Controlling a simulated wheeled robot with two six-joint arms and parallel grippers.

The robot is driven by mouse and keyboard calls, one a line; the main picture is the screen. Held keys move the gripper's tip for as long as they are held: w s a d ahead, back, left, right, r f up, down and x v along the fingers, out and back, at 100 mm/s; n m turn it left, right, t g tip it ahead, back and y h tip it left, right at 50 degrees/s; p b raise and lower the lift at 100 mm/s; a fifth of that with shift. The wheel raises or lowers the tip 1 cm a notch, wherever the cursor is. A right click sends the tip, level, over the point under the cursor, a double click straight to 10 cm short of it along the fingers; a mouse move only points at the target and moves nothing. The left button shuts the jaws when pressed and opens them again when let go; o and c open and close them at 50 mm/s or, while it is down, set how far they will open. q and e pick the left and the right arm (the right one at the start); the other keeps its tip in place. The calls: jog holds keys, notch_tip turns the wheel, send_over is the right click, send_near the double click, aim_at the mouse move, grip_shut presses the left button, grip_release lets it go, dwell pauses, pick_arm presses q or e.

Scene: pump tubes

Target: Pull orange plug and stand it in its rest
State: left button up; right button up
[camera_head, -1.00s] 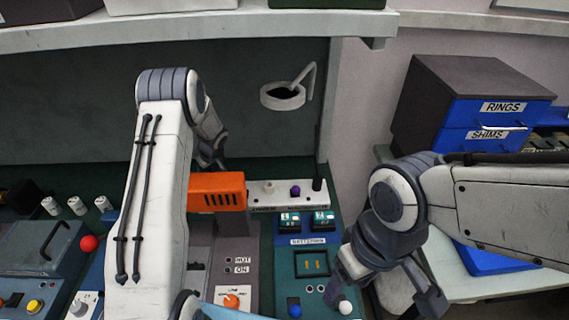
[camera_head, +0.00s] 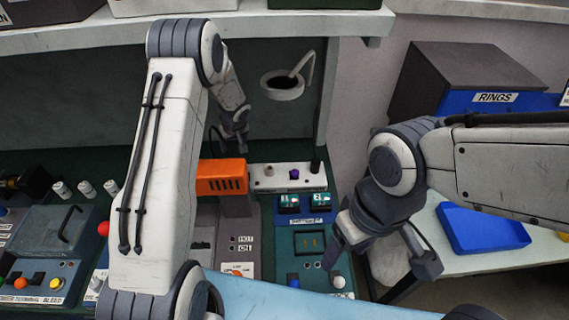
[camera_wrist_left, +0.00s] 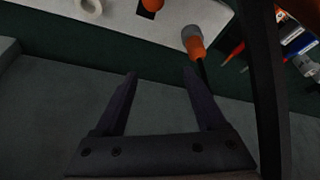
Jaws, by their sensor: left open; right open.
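In the left wrist view, an orange plug with a grey end (camera_wrist_left: 193,42) shows just beyond the tip of my right-hand finger, with a dark cable or stem by it. It is not between the fingers. My left gripper (camera_wrist_left: 158,74) is open and empty; in the head view it shows small at the back wall (camera_head: 236,128), partly hidden by its own arm. I cannot pick out the plug or its rest for certain in the head view. My right gripper (camera_head: 382,252) is open and empty over the front right of the bench.
An orange vented housing (camera_head: 221,177) stands beside a white strip (camera_head: 264,182) with purple and black fittings. A white ring holder (camera_head: 283,88) is on the back wall. Panels with knobs and switches fill the bench. A blue tray (camera_head: 482,229) lies at right.

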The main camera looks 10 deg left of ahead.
pick_arm(q)
jog(key=s+d+r+m+h+b, duration=0.1)
jog(key=s+d+m, duration=0.2)
jog(key=d, duration=0.3)
jog(key=s+d+r+m+h+b, duration=0.1)
jog(key=s+d+r+m, duration=0.1)
jog(key=d, duration=0.4)
jog(key=s+d+r+m+t+h+b, duration=0.1)
jog(key=s+d+r+m, duration=0.1)
jog(key=d, duration=0.5)
jog(key=shift+s+r+m+b, duration=0.2)
jog(key=shift+s+m+b, duration=0.15)
jog(key=shift+s+m, duration=0.65)
jog(key=shift+s+d, duration=0.1)
jog(key=s+d+r+m+g, duration=0.1)
jog(key=s+d+r+m, duration=0.1)
jog(key=s, duration=0.8)
jog(key=s+d+r+m+g+b, duration=0.1)
jog(key=s+r, duration=0.3)
jog(key=s, duration=0.5)
jog(key=s+d+r+m+g+h, duration=0.1)
jog(key=s+d+r+m+g, duration=0.1)
jog(key=s, duration=0.8)
jog(key=shift+s+d+r+m, duration=0.3)
jog(key=shift+d+r+m, duration=0.25)
jog(key=shift+d+m, duration=0.2)
